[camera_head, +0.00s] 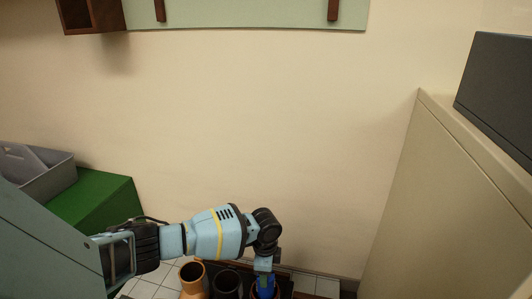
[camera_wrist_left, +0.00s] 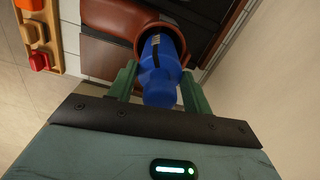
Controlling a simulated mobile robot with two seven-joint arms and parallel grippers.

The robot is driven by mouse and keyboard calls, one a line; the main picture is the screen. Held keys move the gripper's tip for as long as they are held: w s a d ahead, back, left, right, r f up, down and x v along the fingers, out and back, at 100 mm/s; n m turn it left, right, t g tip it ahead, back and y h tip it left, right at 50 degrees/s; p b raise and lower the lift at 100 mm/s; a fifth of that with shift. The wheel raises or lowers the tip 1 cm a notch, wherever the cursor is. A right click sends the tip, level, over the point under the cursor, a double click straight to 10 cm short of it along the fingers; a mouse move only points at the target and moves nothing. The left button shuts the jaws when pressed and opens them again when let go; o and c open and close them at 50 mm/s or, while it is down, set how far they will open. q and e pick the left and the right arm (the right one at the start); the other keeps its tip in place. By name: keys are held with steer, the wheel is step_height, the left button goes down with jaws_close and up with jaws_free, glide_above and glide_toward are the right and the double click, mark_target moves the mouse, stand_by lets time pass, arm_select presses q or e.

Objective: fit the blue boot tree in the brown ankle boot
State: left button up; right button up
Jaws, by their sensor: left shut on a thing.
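The blue boot tree (camera_wrist_left: 160,75) is between the two green fingers of my left gripper (camera_wrist_left: 160,92) in the left wrist view, and the gripper is shut on it. The tree's far end lies within the round opening of the brown ankle boot (camera_wrist_left: 108,55); how deep it sits cannot be told. In the head view my left gripper (camera_head: 264,268) points down at the bottom edge, with a bit of the blue tree below it. The boot is mostly cut off or hidden there. My right gripper is not in view.
A tan boot (camera_head: 192,279) and a black boot (camera_head: 227,284) stand left of my gripper. A green box (camera_head: 100,205) and a grey tray (camera_head: 40,172) are at left. A beige cabinet (camera_head: 440,190) stands at right, with a wall behind.

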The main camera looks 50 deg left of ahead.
arm_select(q)
step_height(320, 180, down, 2)
steer(key=shift+b, duration=0.4)
steer(key=shift+f+b, duration=0.3)
steer(key=shift+f, duration=0.3)
steer(key=o, duration=1.4)
steer(key=shift+o, duration=0.2)
steer(key=shift+r, duration=0.1)
